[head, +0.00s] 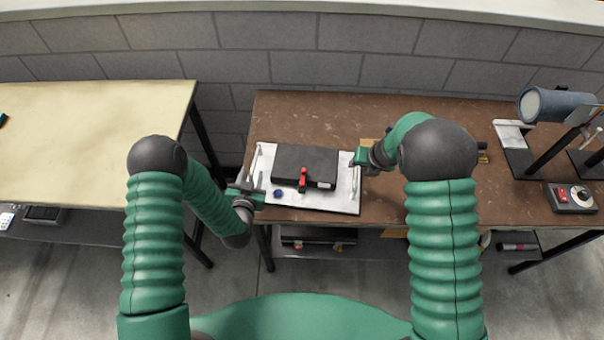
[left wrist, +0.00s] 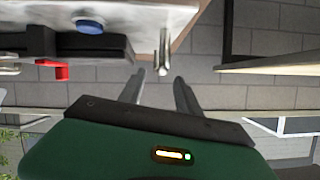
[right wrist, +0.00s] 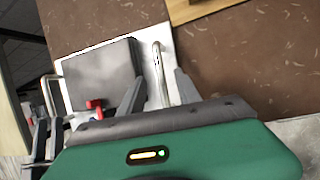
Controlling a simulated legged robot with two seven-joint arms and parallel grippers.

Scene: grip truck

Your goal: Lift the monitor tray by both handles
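The white monitor tray (head: 342,199) lies on the brown table and carries a flat black box (head: 305,165) with a red part (head: 303,179) and a blue disc (head: 277,193). My left gripper (head: 255,183) is at the left handle (head: 255,160). In the left wrist view its fingers (left wrist: 160,82) are apart, and the metal handle (left wrist: 164,52) shows just past the tips, in line with the gap. My right gripper (head: 357,160) is at the right handle (head: 353,184). In the right wrist view its fingers (right wrist: 157,82) are apart with the handle (right wrist: 160,72) between them. Contact cannot be told.
A cream table (head: 90,135) stands at left, with a gap before the brown table (head: 410,210). A blue-grey cylinder on a stand (head: 555,104) and a control box with a dial (head: 570,198) are at the right. A block wall closes the back. A lower shelf holds items.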

